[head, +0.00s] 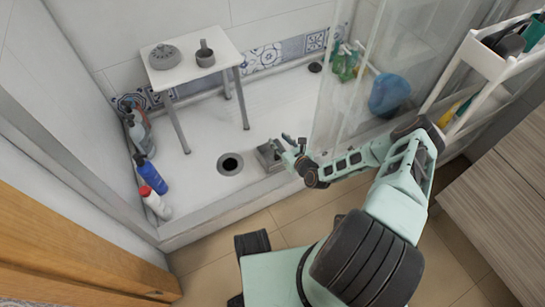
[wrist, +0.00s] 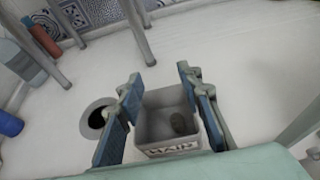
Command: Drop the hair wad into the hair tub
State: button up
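The hair tub (wrist: 150,137) is a grey square open box on the white shower floor, with lettering on its near wall; it also shows in the head view (head: 266,158). A small dark rounded clump, which looks like the hair wad (wrist: 179,123), shows within the tub's opening, toward its right side. It appears to lie on the tub's floor, apart from both fingers. My gripper (wrist: 158,80) is open above the tub, its blue-padded fingers spread to either side with nothing between them. In the head view my gripper (head: 287,145) is just right of the tub.
A round drain hole (head: 230,164) is left of the tub. A white stool (head: 190,62) with two grey items stands behind. Bottles (head: 152,176) line the left wall. A glass panel (head: 345,90) and a white cart (head: 490,65) are on the right.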

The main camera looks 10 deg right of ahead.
notch_tip(320, 180, up, 10)
dwell(0.8)
dwell(0.3)
